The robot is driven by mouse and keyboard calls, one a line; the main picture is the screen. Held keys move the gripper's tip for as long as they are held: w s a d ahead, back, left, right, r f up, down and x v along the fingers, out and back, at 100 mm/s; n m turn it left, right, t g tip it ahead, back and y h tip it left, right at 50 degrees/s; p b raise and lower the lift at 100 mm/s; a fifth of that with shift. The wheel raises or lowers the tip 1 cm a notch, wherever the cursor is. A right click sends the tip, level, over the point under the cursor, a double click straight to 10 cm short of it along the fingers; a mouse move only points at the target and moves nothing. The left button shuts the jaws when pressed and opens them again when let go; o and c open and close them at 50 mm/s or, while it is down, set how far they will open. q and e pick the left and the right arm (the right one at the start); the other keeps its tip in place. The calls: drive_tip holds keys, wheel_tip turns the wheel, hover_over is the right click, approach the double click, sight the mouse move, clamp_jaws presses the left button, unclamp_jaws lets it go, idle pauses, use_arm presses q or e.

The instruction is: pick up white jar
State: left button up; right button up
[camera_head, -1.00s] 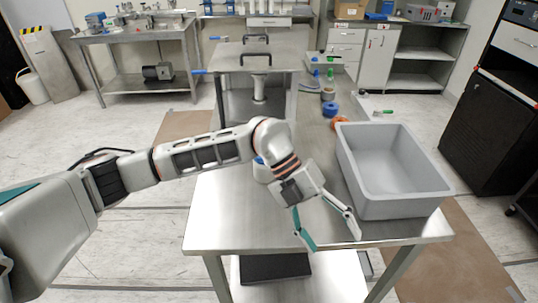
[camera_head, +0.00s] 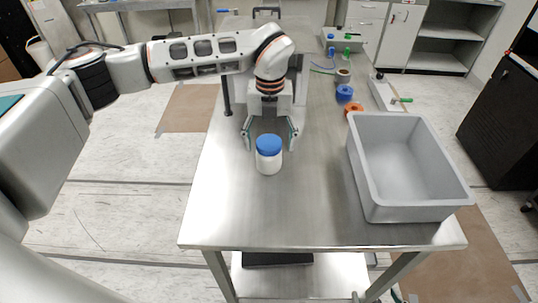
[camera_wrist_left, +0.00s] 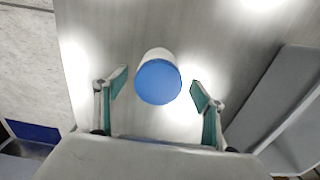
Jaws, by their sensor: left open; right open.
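The white jar (camera_head: 268,161) with a blue lid stands upright on the metal table (camera_head: 225,205). My left gripper (camera_head: 269,140) is open, its two teal-padded fingers pointing down behind and to either side of the jar. In the left wrist view the jar's blue lid (camera_wrist_left: 158,82) lies between and just beyond the open fingertips (camera_wrist_left: 158,88), with some white body showing past it. The fingers do not appear to touch the jar. My right gripper is not seen in these views.
A grey open bin (camera_head: 408,168) stands on the table to the right of the jar. Blue tape (camera_head: 344,93) and orange tape (camera_head: 354,109) lie behind it. The table's front and left are clear.

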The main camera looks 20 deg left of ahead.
use_arm(q)
drive_tip(key=shift+f+p, duration=0.35)
drive_tip(key=shift+f, duration=2.05)
drive_tip(key=shift+a, duration=0.1)
drive_tip(key=c, duration=1.2)
drive_tip(key=shift+r, duration=0.15)
